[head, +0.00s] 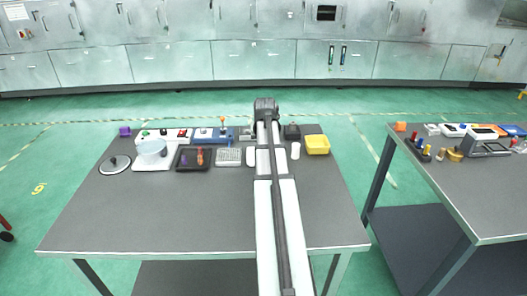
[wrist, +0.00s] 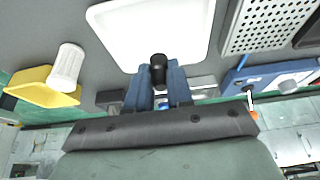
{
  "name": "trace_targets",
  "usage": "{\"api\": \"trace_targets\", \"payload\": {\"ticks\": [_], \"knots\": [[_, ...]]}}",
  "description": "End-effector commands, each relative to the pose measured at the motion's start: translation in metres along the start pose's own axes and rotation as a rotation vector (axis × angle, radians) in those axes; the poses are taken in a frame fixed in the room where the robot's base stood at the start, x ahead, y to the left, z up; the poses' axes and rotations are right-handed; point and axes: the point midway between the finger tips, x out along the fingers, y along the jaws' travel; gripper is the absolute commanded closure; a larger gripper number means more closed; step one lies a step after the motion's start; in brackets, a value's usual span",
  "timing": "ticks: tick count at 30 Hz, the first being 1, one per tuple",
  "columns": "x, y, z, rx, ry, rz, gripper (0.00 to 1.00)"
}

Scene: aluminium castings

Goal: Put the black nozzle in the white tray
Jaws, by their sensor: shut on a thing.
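The black nozzle (wrist: 158,66) is held between the blue fingertips of my gripper (wrist: 158,78) in the wrist view. The gripper is shut on it, and its dark round end shows. The white tray (wrist: 125,28) lies just beyond the fingertips in the wrist view, flat and empty where it shows. The nozzle overlaps the tray's near edge in the picture; its height above the tray is unclear. In the head view my arm covers most of the white tray (head: 251,158), with only its left part showing. My gripper and the nozzle are hidden there.
A white ribbed cylinder (head: 295,151) and a yellow bin (head: 318,145) stand right of my arm. A grey perforated block (head: 229,157) is left of the tray, then a black tray (head: 181,164) with small parts. A blue panel (head: 203,136) is behind. The table front is clear.

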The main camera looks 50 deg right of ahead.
Motion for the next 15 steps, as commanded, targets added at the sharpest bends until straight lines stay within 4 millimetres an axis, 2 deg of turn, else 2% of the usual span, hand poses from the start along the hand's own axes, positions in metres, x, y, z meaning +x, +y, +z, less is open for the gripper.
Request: {"api": "trace_targets", "payload": {"ticks": [12, 15], "knots": [[0.034, 0.000, 0.015, 0.001, 0.000, 0.000, 1.00], [0.037, 0.000, 0.015, 0.001, 0.001, 0.000, 1.00]]}}
